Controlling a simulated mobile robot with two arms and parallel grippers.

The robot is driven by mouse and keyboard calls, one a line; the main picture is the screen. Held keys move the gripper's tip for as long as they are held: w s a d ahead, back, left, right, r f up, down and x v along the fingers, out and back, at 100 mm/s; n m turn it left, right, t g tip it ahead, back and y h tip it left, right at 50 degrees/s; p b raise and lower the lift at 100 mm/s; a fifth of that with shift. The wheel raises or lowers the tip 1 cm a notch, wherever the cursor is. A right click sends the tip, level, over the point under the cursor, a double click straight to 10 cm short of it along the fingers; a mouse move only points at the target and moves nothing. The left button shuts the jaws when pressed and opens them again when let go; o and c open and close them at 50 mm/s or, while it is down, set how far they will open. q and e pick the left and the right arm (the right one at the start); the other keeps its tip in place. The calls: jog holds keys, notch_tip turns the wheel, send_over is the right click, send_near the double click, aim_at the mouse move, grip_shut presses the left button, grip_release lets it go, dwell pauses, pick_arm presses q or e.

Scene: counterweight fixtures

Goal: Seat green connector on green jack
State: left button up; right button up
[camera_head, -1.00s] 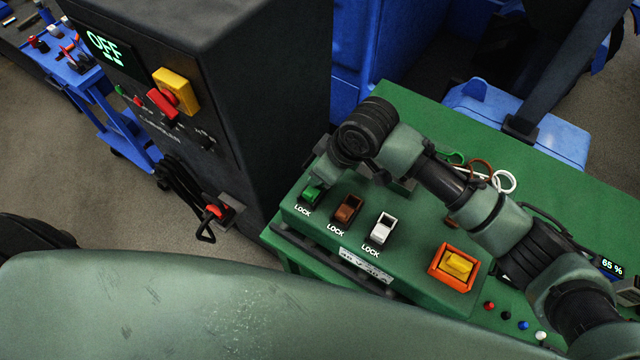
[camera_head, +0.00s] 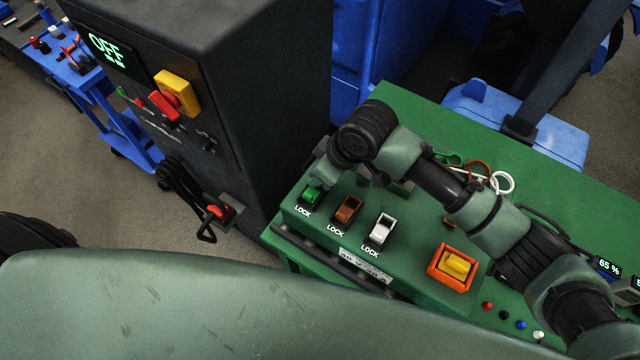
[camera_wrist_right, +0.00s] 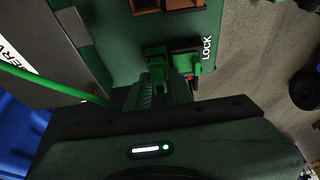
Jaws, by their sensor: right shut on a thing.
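My right gripper (camera_wrist_right: 162,86) is at the green jack's end of the green panel box. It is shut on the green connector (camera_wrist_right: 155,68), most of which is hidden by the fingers. A green cable (camera_wrist_right: 80,92) runs from the left toward the gripper in the wrist view. The green jack's lock lever (camera_head: 312,194) stands beside the LOCK label, and it also shows in the wrist view (camera_wrist_right: 188,60). The connector is right beside this lever, but whether it sits fully in the jack cannot be told. My left gripper is out of view.
Brown (camera_head: 347,210) and white (camera_head: 381,229) lock levers stand along the panel. An orange-framed yellow switch (camera_head: 455,265) is at its right. A dark cabinet (camera_head: 270,100) with an OFF display stands close on the left. Coloured cable loops (camera_head: 503,181) lie behind my right arm.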

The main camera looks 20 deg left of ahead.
jog(key=shift+s+d+f, duration=0.1)
jog(key=shift+f, duration=0.3)
jog(key=o, duration=0.7)
jog(key=shift+o, duration=0.9)
jog(key=shift+f, duration=0.15)
jog(key=shift+d, duration=0.1)
jog(key=shift+s+f, duration=0.1)
jog(key=shift+s, duration=0.05)
jog(key=shift+a+r+p, duration=0.2)
jog(key=shift+r+p, duration=0.8)
jog(key=shift+p, duration=0.1)
notch_tip(320, 180, up, 2)
jog(key=shift+p, duration=0.85)
jog(key=shift+f, duration=0.1)
